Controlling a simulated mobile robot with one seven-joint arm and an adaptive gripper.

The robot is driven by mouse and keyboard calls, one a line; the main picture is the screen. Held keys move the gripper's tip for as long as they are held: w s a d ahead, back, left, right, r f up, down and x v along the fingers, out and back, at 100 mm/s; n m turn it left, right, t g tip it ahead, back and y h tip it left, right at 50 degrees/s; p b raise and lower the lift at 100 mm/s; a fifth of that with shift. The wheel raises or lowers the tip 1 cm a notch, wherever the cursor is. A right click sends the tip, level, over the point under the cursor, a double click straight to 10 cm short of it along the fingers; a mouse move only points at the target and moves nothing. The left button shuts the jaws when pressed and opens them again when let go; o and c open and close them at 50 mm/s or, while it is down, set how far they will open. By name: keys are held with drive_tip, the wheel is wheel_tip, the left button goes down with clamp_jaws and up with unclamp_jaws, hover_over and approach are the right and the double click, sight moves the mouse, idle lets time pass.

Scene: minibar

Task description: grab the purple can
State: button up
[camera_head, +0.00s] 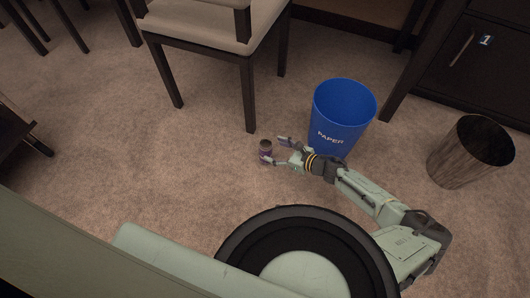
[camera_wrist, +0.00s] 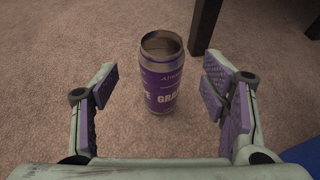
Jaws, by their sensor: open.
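The purple can (camera_head: 265,147) stands upright on the carpet, left of the blue bin, in the head view. In the wrist view the purple can (camera_wrist: 161,80) has a silvery top and white lettering on its label. My gripper (camera_head: 272,150) reaches toward it from the right, low near the floor. The can stands ahead and between the fingers' lines, with a gap on both sides. No finger appears to touch it.
A blue paper bin (camera_head: 343,112) stands just behind my gripper. A chair (camera_head: 249,95) has a leg close behind the can. A dark wastebasket (camera_head: 468,152) and a cabinet (camera_head: 480,65) are at the right. The carpet (camera_head: 190,160) left of the can is clear.

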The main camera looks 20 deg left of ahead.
sight(271, 148)
drive_tip(key=b+x, duration=0.1)
drive_tip(key=x, duration=0.4)
drive_tip(key=shift+w+a, duration=0.2)
drive_tip(key=shift+a, duration=0.15)
drive_tip(key=c, duration=1)
